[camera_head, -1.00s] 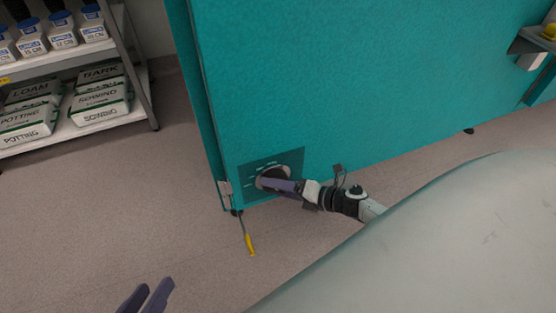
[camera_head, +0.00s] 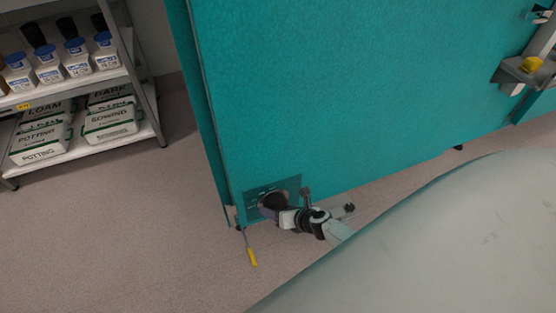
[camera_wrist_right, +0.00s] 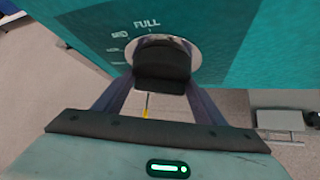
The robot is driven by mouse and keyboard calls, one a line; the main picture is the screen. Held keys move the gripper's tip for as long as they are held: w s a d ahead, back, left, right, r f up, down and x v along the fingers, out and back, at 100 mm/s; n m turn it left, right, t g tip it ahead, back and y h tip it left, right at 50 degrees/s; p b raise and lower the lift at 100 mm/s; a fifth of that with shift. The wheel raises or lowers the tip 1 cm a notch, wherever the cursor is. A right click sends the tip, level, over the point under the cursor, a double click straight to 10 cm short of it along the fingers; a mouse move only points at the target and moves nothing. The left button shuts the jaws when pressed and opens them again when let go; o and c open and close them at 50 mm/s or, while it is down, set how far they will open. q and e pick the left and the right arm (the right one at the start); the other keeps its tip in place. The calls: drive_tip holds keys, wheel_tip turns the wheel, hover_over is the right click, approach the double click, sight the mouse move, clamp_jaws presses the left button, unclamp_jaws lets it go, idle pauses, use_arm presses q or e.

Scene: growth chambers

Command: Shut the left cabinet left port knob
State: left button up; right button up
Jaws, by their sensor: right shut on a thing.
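The left port knob (camera_wrist_right: 162,66) is a dark grip on a round pale dial, low on the teal cabinet (camera_head: 330,90). Its dark plate (camera_head: 253,197) carries printed marks, and "FULL" reads at the top in the right wrist view. My right gripper (camera_head: 285,212) is at the knob, with its purple fingers on both sides of the dark grip, shut on it. It also shows in the right wrist view (camera_wrist_right: 162,88). The knob's exact setting is hard to read. My left gripper is out of the head view.
A shelf rack (camera_head: 75,85) with bottles and soil packs stands at the left. A small ledge with a yellow item (camera_head: 532,64) is at the far right. The floor at the lower left is clear.

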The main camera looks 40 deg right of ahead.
drive_tip(key=shift+a+r+n+g+h+p, duration=0.15)
drive_tip(key=shift+n+g+h+p, duration=0.15)
drive_tip(key=shift+h+p, duration=0.25)
drive_tip(key=shift+n+h, duration=0.5)
drive_tip(key=shift+h, duration=0.55)
drive_tip(key=shift+d+g, duration=0.2)
drive_tip(key=shift+g, duration=0.1)
drive_tip(key=o, duration=0.8)
drive_tip(key=shift+o, duration=0.2)
